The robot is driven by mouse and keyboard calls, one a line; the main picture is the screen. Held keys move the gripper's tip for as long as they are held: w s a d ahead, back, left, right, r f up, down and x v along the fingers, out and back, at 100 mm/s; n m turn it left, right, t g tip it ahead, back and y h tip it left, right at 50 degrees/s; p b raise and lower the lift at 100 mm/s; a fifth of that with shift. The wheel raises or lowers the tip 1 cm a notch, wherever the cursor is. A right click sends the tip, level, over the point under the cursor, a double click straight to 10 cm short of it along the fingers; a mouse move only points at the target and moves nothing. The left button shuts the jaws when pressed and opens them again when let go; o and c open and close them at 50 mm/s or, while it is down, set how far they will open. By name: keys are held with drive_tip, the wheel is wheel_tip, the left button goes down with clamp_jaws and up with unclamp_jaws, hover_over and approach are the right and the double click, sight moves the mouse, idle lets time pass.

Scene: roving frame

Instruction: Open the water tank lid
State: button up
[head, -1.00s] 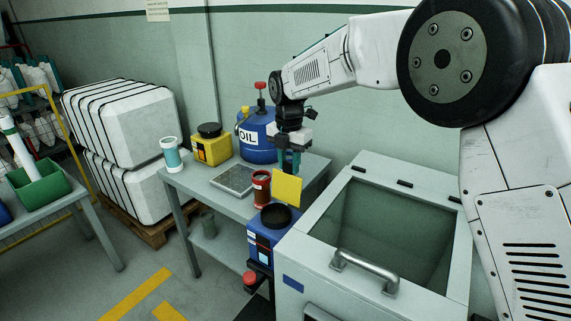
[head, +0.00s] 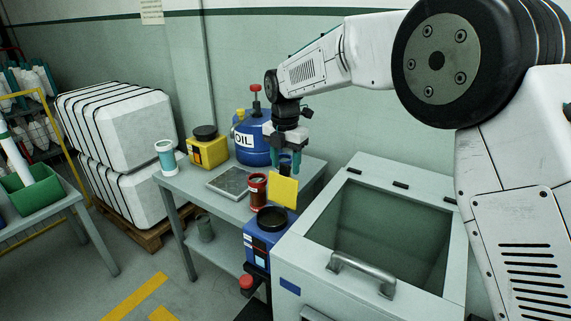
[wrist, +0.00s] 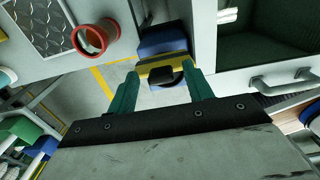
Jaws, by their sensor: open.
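A blue tank (head: 258,240) with a round black top (head: 272,218) stands between the table and the white cabinet; I take it to be the water tank. A yellow plate (head: 283,191) stands upright over it, tilted in the picture. In the wrist view the tank's blue body (wrist: 160,43), a yellow strip (wrist: 163,62) and a black round part (wrist: 166,77) show beyond and between my fingertips. My gripper (head: 286,168) is open with teal fingers, above the tank and close behind the plate's top edge. In the wrist view its fingers (wrist: 164,73) are apart, with no clear contact.
A white cabinet (head: 290,255) with a dark glass top and metal handle (head: 362,272) is at right.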

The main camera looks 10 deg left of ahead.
wheel_tip(320, 180, up, 7)
idle(0.3)
drive_tip(key=shift+s+f+m, duration=0.1)
drive_tip(key=shift+f+m, duration=0.15)
drive_tip(key=shift+m, duration=0.95)
drive_tip(key=s+d+r+m+t, duration=0.1)
drive_tip(key=s+d+r+m, duration=0.1)
drive_tip(key=s+d+m, duration=2.7)
drive_tip(key=s+d, duration=1)
drive_tip(key=shift+s+d, duration=0.15)
drive_tip(key=shift+d, duration=0.1)
